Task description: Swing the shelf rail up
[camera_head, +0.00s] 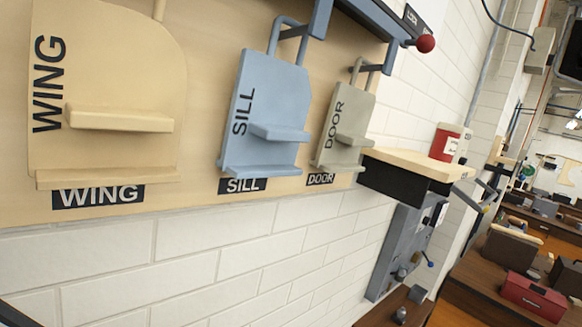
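A blue-grey bar (372,18), which looks like the shelf rail, crosses the top edge of the view in front of a wooden board (205,40). A red ball knob (425,43) sits at its right end. The bar's left part is cut off by the top edge. Several hanging templates are below and left of it: a tan WING one (110,85), a blue SILL one (268,105) and a grey-green DOOR one (346,120). The blue and grey-green ones have loop handles at the top. My gripper is not in view.
A grey panel (405,245) hangs below. White brick wall (220,260) fills the lower left. Workbenches and a red toolbox (533,295) are at right.

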